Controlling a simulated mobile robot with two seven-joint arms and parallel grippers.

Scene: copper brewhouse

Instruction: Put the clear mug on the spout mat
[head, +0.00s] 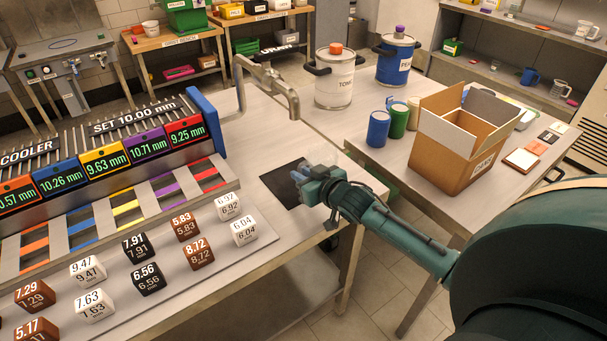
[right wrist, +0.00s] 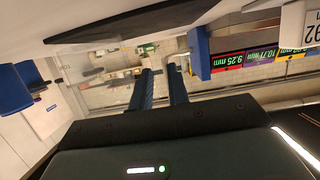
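My left gripper is out of view.
Several numbered cubes (head: 148,278) and the cooler rack with coloured displays (head: 105,167) fill the left bench. On the right table are a cardboard box (head: 443,157), blue (head: 378,129) and green mugs (head: 398,119) and two lidded tanks (head: 334,80). Bare bench lies around the mat.

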